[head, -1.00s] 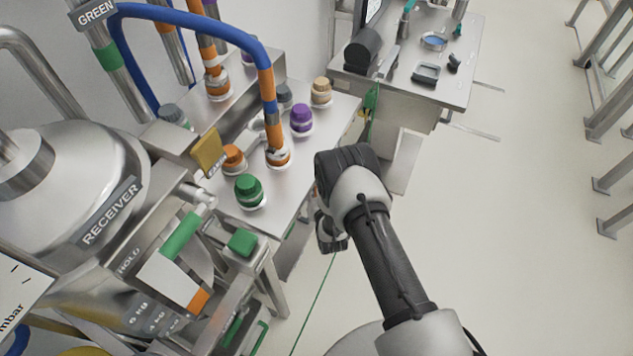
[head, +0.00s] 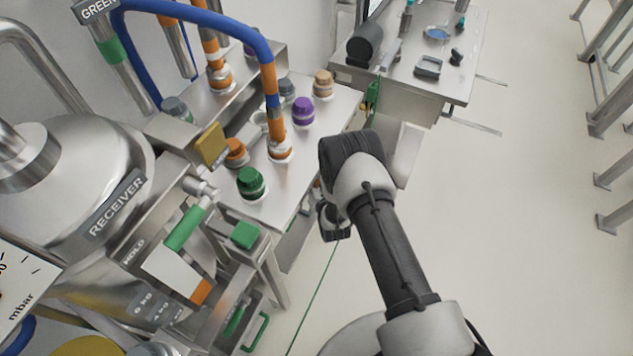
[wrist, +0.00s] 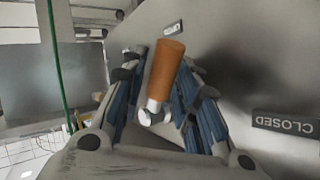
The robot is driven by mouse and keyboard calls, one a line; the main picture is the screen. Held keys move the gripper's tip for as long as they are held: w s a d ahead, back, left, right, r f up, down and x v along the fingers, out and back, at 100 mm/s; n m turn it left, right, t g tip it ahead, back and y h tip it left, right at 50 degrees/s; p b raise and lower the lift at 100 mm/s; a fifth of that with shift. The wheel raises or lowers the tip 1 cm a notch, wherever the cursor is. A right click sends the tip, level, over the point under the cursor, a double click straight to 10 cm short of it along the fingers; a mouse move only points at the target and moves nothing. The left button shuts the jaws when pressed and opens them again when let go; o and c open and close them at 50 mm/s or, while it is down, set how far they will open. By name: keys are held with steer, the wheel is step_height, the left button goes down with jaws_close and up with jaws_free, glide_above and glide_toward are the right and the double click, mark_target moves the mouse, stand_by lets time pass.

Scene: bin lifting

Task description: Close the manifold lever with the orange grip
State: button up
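The orange grip (wrist: 167,68) of the lever shows in the wrist view, tilted, with a bright metal stem (wrist: 153,108) at its lower end. My gripper (wrist: 160,88) is open, with one blue-padded finger on each side of the grip. The grip lies between the fingers; I cannot tell whether either finger touches it. In the head view my gripper (head: 334,222) is mostly hidden behind my own wrist, and the lever is not clearly seen there. A dark CLOSED label (wrist: 285,123) appears upside down on the grey surface to the right.
A steel bench (head: 265,205) with coloured caps stands left of my arm. The receiver vessel (head: 75,185) and a green-gripped lever (head: 185,228) are farther left. A table with tools (head: 450,80) stands at the back.

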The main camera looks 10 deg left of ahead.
steer(key=v, duration=1.2)
steer(key=shift+w, duration=0.1)
steer(key=shift+c, duration=0.4)
